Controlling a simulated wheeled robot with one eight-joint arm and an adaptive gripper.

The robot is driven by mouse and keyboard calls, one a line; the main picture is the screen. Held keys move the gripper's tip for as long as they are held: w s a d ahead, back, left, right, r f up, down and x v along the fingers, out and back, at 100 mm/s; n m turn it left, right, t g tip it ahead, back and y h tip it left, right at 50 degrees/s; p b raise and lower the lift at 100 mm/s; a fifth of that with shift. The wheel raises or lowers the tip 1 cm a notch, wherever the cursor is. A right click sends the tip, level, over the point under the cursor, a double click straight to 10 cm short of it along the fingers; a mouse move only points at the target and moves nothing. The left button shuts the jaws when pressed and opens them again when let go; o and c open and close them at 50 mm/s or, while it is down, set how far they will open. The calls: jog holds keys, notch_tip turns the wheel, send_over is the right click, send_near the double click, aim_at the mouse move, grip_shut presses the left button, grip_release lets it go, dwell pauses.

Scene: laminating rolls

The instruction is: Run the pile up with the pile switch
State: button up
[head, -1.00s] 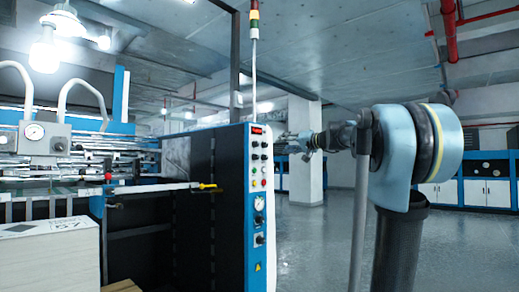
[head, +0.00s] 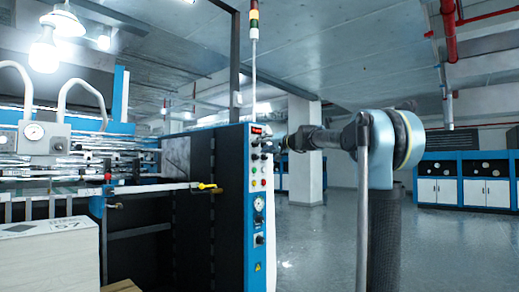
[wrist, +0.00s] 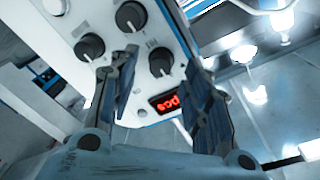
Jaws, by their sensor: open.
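The white control panel (head: 259,200) on the end of the blue-edged machine carries black knobs, coloured buttons, a gauge and a red display. In the wrist view three black knobs show: one at the top (wrist: 131,16), one at the left (wrist: 90,47) and one at the right (wrist: 162,62). Their labels are too small to read, so I cannot tell which is the pile switch. My gripper (wrist: 161,60) is open and empty, its fingertips on either side of the right knob in the picture; contact cannot be told. In the head view my gripper (head: 279,144) is at the panel's upper part.
A pale stacked pile (head: 48,258) stands at the lower left, beside the machine. A yellow-handled lever (head: 207,187) sticks out left of the panel. The red display (wrist: 164,102) lies below the knobs in the wrist view. Open floor (head: 310,245) lies right of the panel.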

aim_at(257, 145)
jog(key=shift+x, duration=1.55)
grip_shut()
